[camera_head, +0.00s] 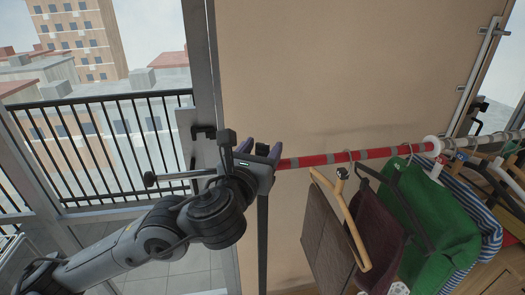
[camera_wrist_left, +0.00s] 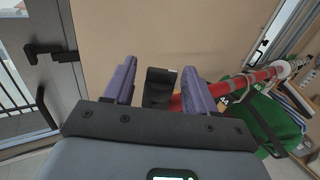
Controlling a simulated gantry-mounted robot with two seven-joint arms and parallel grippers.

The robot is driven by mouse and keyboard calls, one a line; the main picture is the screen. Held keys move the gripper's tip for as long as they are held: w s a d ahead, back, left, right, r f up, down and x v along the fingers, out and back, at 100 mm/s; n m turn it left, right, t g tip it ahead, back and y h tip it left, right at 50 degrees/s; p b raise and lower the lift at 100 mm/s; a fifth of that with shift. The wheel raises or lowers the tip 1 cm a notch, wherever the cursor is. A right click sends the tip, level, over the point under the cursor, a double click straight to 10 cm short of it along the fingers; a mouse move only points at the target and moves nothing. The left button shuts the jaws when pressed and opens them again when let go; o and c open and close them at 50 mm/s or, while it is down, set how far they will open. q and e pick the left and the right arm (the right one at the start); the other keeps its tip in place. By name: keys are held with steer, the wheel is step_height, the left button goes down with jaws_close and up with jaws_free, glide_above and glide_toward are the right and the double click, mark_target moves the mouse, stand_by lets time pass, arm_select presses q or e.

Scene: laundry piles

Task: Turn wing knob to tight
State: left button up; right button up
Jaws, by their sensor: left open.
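My left gripper (camera_head: 262,148) is at the left end of the red and grey hanging rail (camera_head: 330,159). In the left wrist view its two purple fingers (camera_wrist_left: 158,70) are open. A dark block (camera_wrist_left: 159,90), which looks like the wing knob, shows between them, with a gap visible at its left. It is nearer the right finger; I cannot tell whether it touches that finger. Its wings and setting cannot be made out. In the head view my gripper hides the knob. My right gripper is in neither view.
A dark vertical post (camera_head: 263,245) stands below the rail end. Hangers with a brown garment (camera_head: 327,235), a green one (camera_head: 433,220) and others hang to the right. A door frame with a black handle (camera_head: 203,131) is close on the left. A beige panel (camera_head: 340,70) stands behind.

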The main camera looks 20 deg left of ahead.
arm_select(q)
steer(key=shift+w, duration=0.3)
steer(key=shift+c, duration=0.3)
